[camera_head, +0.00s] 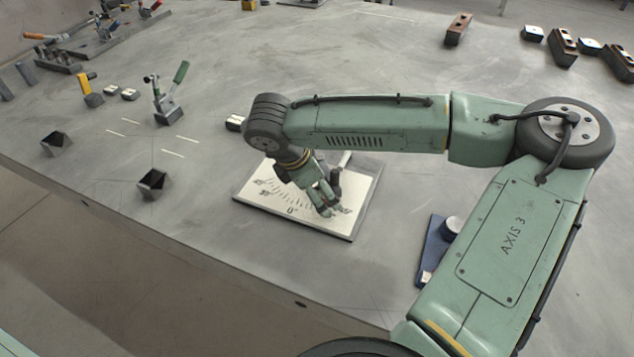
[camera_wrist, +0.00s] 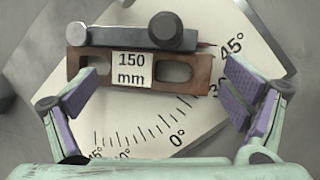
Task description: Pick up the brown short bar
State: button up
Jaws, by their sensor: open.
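The brown short bar (camera_wrist: 202,75) has two slots and a white "150 mm" label. In the wrist view it lies across the upper part of a white angle-scale plate (camera_wrist: 140,130). A dark grey strip (camera_wrist: 115,36) with round knobs runs along its far edge. My gripper (camera_wrist: 162,95) is open, with its purple-padded fingers apart near the two ends of the bar; the bar is not held. In the head view my gripper (camera_head: 325,200) is low over the scale plate (camera_head: 300,225), and my arm and gripper hide most of the bar there.
A toggle clamp (camera_head: 165,100) with a green handle and two dark angled blocks (camera_head: 152,183) stand to the left. A blue fixture (camera_head: 434,250) sits partly behind my arm. Another brown block (camera_head: 458,28) lies at the back right. The table centre behind my arm is clear.

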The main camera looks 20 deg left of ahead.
jog(key=c, duration=1.4)
jog(key=shift+s, duration=0.15)
grip_shut()
